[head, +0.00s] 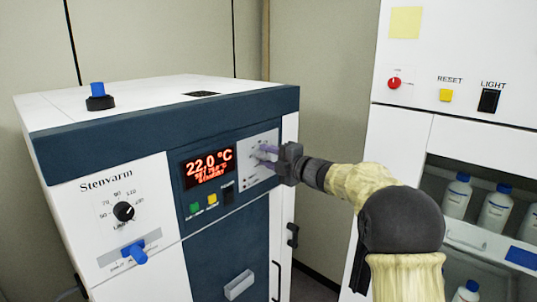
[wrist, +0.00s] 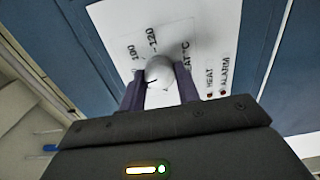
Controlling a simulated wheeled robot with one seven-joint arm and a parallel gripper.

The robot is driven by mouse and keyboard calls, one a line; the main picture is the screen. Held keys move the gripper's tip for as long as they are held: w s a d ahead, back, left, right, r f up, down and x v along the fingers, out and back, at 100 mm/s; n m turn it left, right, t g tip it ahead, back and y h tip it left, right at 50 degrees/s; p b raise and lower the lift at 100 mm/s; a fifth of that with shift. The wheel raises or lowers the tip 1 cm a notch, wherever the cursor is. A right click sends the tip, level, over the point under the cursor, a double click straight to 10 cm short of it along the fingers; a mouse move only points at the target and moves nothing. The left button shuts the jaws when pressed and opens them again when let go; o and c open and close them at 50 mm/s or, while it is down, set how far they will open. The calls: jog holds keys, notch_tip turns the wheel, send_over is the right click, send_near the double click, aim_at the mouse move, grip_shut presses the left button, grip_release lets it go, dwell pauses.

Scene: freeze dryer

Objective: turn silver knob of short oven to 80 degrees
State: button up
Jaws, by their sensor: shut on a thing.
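The short oven (head: 165,115) stands at the left, white with a dark blue front frame. Its silver knob (wrist: 160,70) shows in the wrist view on a white dial plate, with printed marks including 100 and 120 beside it. My gripper (wrist: 160,92) is shut on the silver knob, one purple finger on each side. In the head view my gripper (head: 266,155) reaches the dial plate (head: 259,142) from the right and hides most of the knob. The knob's exact pointer setting is hard to read. The oven display (head: 208,167) reads 22.0 °C.
A black knob (head: 123,211) and a blue-handled lever (head: 138,255) are on the oven's left panel. A blue-capped fitting (head: 98,97) sits on top. A white cabinet (head: 455,50) with buttons and shelved bottles (head: 495,208) stands at the right, near my arm.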

jog(key=shift+d+m+p, duration=0.1)
jog(key=shift+m+p, duration=0.2)
jog(key=shift+m, duration=0.6)
jog(key=o, duration=1)
jog(key=b+v, duration=0.7)
jog(key=v, duration=1)
jog(key=shift+s+d+f, duration=0.1)
jog(key=shift+s+d, duration=0.05)
